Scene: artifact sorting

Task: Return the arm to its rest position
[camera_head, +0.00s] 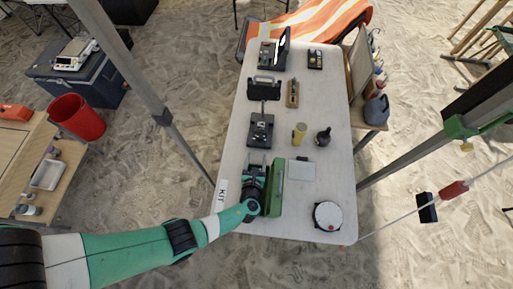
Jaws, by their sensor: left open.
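My left arm reaches in from the lower left, green with white and black bands. My left gripper (256,163) is over the near left part of the white table (318,100), pointing up the picture. Its fingers look apart with nothing between them. It is beside a long green case (275,188), just to the case's left; I cannot tell whether they touch. My right gripper is not in view.
The table holds a round white device (327,215), a yellow cylinder (299,133), a dark bottle (323,137), a pale flat pad (302,170) and several black instruments (260,130). Grey poles (159,111) flank the table. A red bucket (76,118) stands left. Sand is open between.

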